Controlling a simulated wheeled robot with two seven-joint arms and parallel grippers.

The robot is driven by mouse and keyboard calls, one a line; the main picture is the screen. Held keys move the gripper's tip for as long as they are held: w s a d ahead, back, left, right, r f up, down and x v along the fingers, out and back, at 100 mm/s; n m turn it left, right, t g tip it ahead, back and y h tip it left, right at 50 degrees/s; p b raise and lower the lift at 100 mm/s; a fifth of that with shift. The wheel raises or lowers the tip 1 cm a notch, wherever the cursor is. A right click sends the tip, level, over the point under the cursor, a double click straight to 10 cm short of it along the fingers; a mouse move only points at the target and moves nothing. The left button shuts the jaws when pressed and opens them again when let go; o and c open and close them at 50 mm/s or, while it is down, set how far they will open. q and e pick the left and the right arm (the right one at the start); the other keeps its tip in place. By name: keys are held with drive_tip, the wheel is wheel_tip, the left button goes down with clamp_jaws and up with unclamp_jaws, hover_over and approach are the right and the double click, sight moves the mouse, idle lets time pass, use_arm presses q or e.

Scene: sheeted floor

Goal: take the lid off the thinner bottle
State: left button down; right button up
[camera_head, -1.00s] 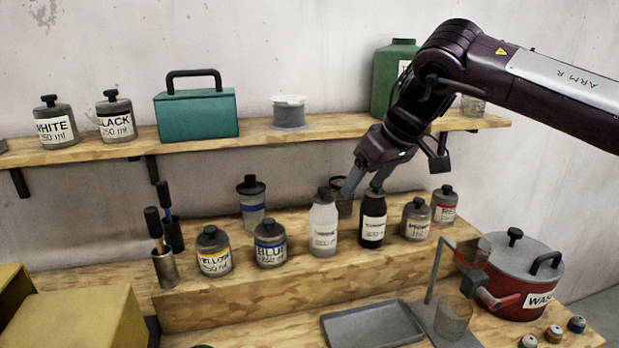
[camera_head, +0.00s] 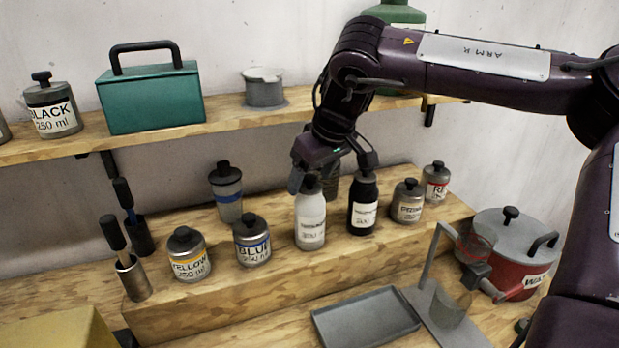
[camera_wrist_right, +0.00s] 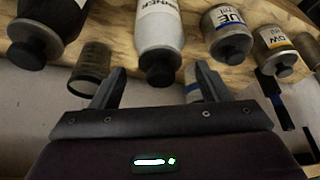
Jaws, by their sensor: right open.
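The white bottle (camera_head: 310,222) stands upright on the raised wooden step, its dark lid (camera_head: 309,183) on. In the right wrist view its label, partly readable as "NNER", shows on the white bottle (camera_wrist_right: 158,25), with the black lid (camera_wrist_right: 161,68) on it. My right gripper (camera_head: 330,178) is open and empty at lid height. In the right wrist view my right gripper (camera_wrist_right: 160,78) has one finger on each side of the lid, with visible gaps; I cannot tell how deep the lid sits between them. My left gripper is not in view.
A black bottle (camera_head: 362,205) stands close on the right, and a blue-label jar (camera_head: 252,240) on the left. A dark cup (camera_wrist_right: 91,62) is behind the bottles. A grey tray (camera_head: 366,318) and a red pot (camera_head: 510,250) are in front and right.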

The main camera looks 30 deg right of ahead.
drive_tip(key=shift+w+f, duration=0.15)
drive_tip(key=shift+f, duration=0.15)
drive_tip(key=shift+c, duration=0.6)
drive_tip(key=c, duration=0.9)
drive_tip(key=shift+r, duration=0.15)
